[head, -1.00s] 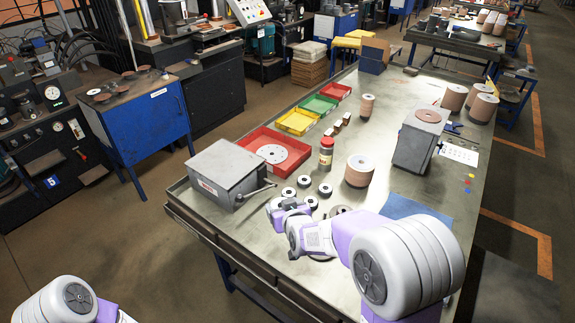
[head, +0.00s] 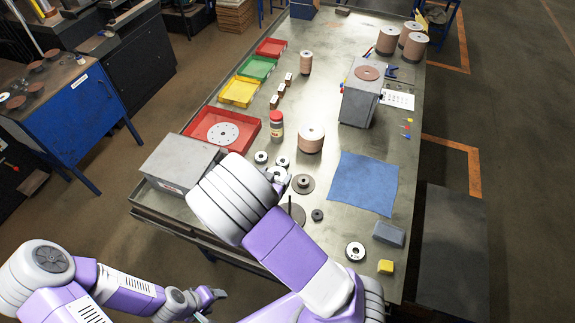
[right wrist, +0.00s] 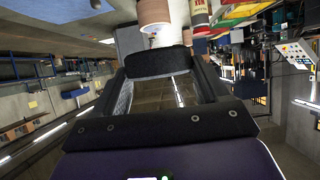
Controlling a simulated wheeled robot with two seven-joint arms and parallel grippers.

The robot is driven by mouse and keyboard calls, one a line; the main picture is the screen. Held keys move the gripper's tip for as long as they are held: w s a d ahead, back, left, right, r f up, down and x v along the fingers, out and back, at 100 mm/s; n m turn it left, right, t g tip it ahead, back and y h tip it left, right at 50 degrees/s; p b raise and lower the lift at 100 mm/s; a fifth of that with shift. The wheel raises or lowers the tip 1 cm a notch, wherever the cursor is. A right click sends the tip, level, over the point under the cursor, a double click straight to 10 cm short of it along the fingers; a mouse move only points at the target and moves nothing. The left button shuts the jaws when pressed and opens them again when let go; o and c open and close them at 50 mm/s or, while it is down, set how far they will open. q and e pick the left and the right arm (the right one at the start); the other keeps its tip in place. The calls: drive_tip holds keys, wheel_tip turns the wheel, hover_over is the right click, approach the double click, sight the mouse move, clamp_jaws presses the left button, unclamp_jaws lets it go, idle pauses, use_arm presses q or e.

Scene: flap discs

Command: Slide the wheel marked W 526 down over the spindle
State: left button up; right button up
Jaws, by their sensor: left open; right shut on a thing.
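My right gripper (right wrist: 160,85) is shut on a dark, thick piece (right wrist: 153,62), seen edge-on between its fingertips in the right wrist view. It looks like a wheel; no marking is readable. In the head view my right arm hides most of that gripper. A thin upright rod, apparently the spindle (head: 290,205), stands on a dark round base beside my right arm, partly covered by it. Small wheels lie at the grey box (head: 261,157), behind my arm (head: 282,162) and at the front (head: 355,251). My left gripper (head: 212,300) is open and empty, off the table's front edge.
A flanged grey disc (head: 302,184) and a small dark ring (head: 317,215) lie near the rod. A tan roll (head: 311,138), red-capped jar (head: 277,125) and red tray (head: 190,128) stand behind. A blue cloth (head: 362,183), grey block (head: 389,234) and yellow block (head: 385,266) lie right.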

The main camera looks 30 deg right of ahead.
drive_tip(key=s+d+r+m+g+h+p, duration=0.2)
drive_tip(key=s, duration=0.2)
use_arm(q)
wheel_tip(320, 180, up, 2)
drive_tip(key=shift+r+b, duration=0.15)
drive_tip(key=shift+b, duration=0.35)
use_arm(e)
drive_tip(key=shift+m, duration=0.3)
wheel_tip(320, 180, down, 6)
drive_tip(key=shift+s+r, duration=0.15)
drive_tip(key=shift+r, duration=0.1)
use_arm(q)
drive_tip(key=shift+r, duration=0.2)
drive_tip(key=shift+f+b, duration=1.1)
drive_tip(key=shift+f, duration=0.15)
use_arm(e)
drive_tip(key=shift+f, duration=1.65)
use_arm(q)
wheel_tip(320, 180, down, 10)
drive_tip(key=b, duration=0.9)
drive_tip(key=shift+r+b, duration=0.15)
drive_tip(key=shift+b, duration=0.2)
use_arm(e)
drive_tip(key=shift+f, duration=6.2)
drive_tip(key=o, duration=1.2)
